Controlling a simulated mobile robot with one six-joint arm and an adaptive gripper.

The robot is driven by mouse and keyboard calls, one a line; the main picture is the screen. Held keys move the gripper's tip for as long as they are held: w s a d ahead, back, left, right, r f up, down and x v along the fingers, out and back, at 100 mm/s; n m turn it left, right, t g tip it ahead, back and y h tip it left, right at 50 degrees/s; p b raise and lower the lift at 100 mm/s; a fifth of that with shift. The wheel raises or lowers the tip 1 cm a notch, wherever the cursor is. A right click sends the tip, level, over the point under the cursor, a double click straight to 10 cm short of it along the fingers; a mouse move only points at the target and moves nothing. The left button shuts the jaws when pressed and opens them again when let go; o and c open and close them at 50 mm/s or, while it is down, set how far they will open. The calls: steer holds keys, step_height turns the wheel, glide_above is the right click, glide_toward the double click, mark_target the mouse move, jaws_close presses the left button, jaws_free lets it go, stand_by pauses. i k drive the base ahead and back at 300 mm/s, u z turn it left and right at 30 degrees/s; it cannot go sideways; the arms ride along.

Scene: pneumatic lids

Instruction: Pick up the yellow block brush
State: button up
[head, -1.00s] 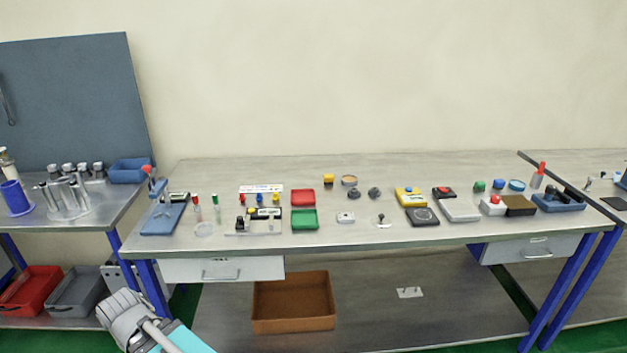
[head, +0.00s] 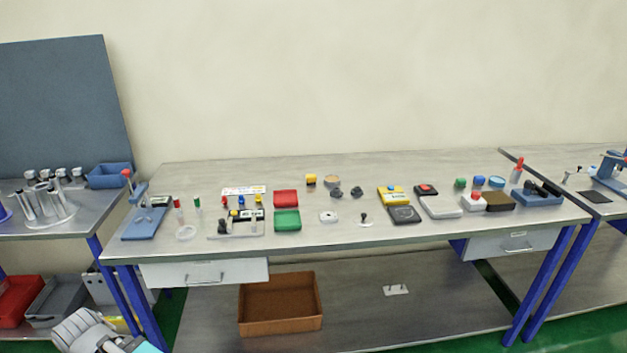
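A small yellow block (head: 311,179), which looks like the yellow block brush, stands near the back middle of the workbench (head: 330,238). It is too small to make out bristles. A round, tan-topped item (head: 332,181) stands just right of it. The grey end of my arm, with my gripper (head: 82,332), shows at the bottom left corner, low in front of the bench. It is far from the yellow block and touches nothing I can see. Its fingers are not clear.
Red (head: 286,198) and green (head: 287,220) trays lie left of the block's front. Dark knobs (head: 336,193) and a yellow device (head: 392,196) stand to its right. A brown bin (head: 280,305) sits on the lower shelf. The front middle bench top has free room.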

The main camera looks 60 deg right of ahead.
mark_target(311, 179)
steer(key=z, duration=0.1)
steer(key=k, duration=1.4)
steer(key=z, duration=1.9)
steer(key=i, duration=0.85)
steer(key=z, duration=0.05)
